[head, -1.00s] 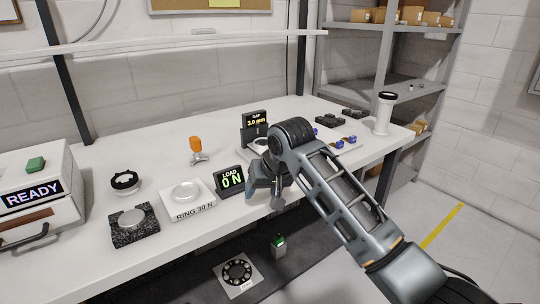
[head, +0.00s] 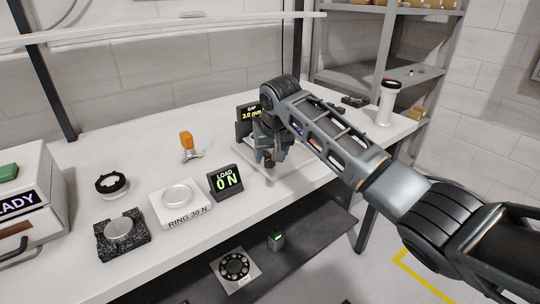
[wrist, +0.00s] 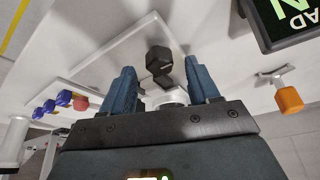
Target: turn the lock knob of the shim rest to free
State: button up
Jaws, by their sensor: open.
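My gripper (wrist: 161,78) is open, its two blue fingers apart. In the wrist view a black faceted knob (wrist: 159,58) sits just beyond and between the fingertips, apart from them; I take it for the lock knob. A smaller dark piece and a round silver part (wrist: 172,99) lie behind it, partly hidden by the gripper. They stand on a white base plate (wrist: 110,62). In the head view my gripper (head: 270,160) is over this fixture, beside the GAP display (head: 250,113) reading 3.0 mm, and hides the knob. Which setting the knob is at cannot be told.
The LOAD display (head: 226,181) reads 0 N, left of my gripper. A RING 30 N block (head: 181,207), an orange-topped stand (head: 187,141) and a white cylinder (head: 386,105) stand on the bench. Blue pieces (wrist: 63,98) lie near the fixture.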

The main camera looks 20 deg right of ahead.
jog(key=shift+x, duration=0.75)
jog(key=shift+c, duration=0.3)
jog(key=c, duration=1)
jog(key=shift+o, duration=0.2)
